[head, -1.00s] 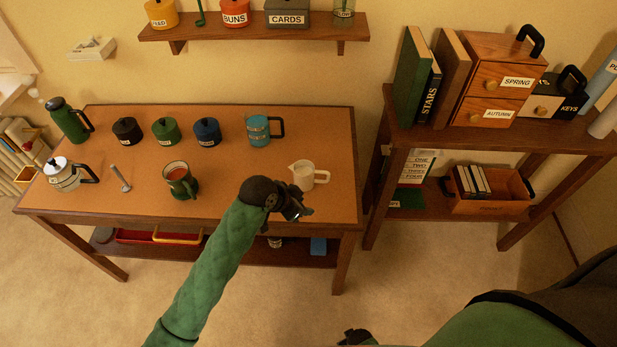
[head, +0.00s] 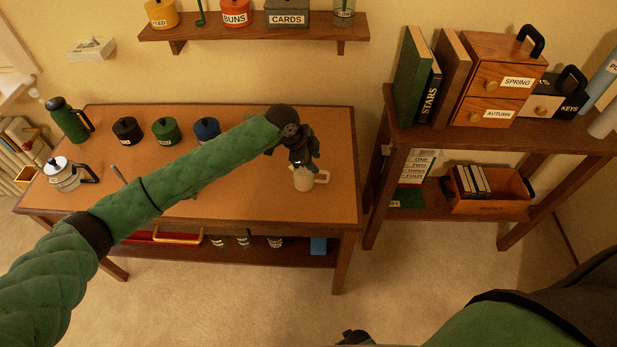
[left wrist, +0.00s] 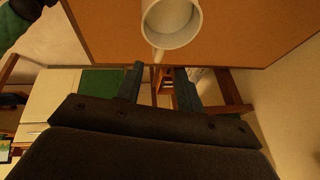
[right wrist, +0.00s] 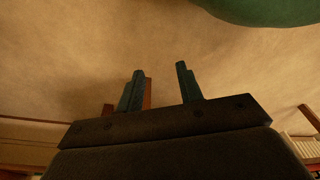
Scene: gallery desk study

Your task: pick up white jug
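The white jug (head: 304,181) stands upright near the right end of the desk, its handle to the right. My left gripper (head: 304,161) is right above it and hides its top in the head view. In the left wrist view the jug (left wrist: 172,22) shows its round open mouth, and a narrow white part of it points toward the gap between the fingers. The left gripper (left wrist: 160,78) is open and empty there, with the jug beyond its fingertips. My right gripper (right wrist: 160,70) is open and empty, above the floor away from the desk.
The desk (head: 335,135) has bare room around the jug. My left arm hides part of the desk. A blue canister (head: 207,129), green canister (head: 165,131) and black canister (head: 127,130) stand at the back. A shelf unit (head: 460,140) stands to the right.

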